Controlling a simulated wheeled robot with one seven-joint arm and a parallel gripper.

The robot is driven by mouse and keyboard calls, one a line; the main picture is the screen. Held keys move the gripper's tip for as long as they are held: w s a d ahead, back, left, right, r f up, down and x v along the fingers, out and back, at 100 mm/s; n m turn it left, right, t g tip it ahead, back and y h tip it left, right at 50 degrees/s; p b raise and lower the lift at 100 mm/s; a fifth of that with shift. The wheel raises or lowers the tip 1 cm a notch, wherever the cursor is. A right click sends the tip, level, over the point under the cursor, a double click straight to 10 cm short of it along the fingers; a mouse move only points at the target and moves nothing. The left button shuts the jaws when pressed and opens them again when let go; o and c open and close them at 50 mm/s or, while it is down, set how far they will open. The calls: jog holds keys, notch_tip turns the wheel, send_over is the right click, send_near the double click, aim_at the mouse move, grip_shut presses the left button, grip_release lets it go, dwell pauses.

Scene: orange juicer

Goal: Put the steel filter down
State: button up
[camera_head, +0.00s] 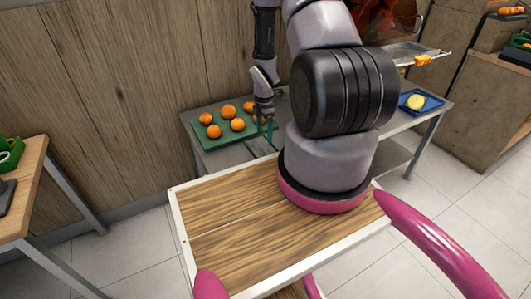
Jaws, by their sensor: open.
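My gripper (264,122) hangs pointing down at the right end of a green tray (213,143), and it is open. Its fingers are small and dark in this view, and I see no object held between them. I cannot pick out the steel filter with certainty. A shiny metal tray-like piece (408,50) juts out at the back right, below an orange-brown machine (383,18); I cannot tell whether it is the filter. My own arm hides much of the middle of the grey table (400,128).
Several oranges (237,125) sit on the green tray. A blue tray (428,108) with a yellow fruit half (416,101) lies at the table's right end. A wooden wall (120,90) stands behind. Another wooden table (22,200) is at left.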

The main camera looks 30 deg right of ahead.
jog(key=f, duration=0.9)
jog(key=shift+w+d, duration=0.15)
jog(key=shift+d, duration=0.15)
jog(key=shift+r, duration=0.1)
grip_shut()
jog(key=shift+r, duration=0.1)
notch_tip(320, 180, up, 10)
notch_tip(320, 180, up, 8)
jog(key=m, duration=0.9)
send_over(265, 149)
jog(key=w+a, duration=0.3)
jog(key=a, duration=0.1)
jog(key=w+a+r+m, duration=0.1)
jog(key=a+r+m, duration=0.4)
jog(key=r+m, duration=0.3)
jog(key=shift+a+m, duration=0.3)
jog(key=shift+m, duration=0.4)
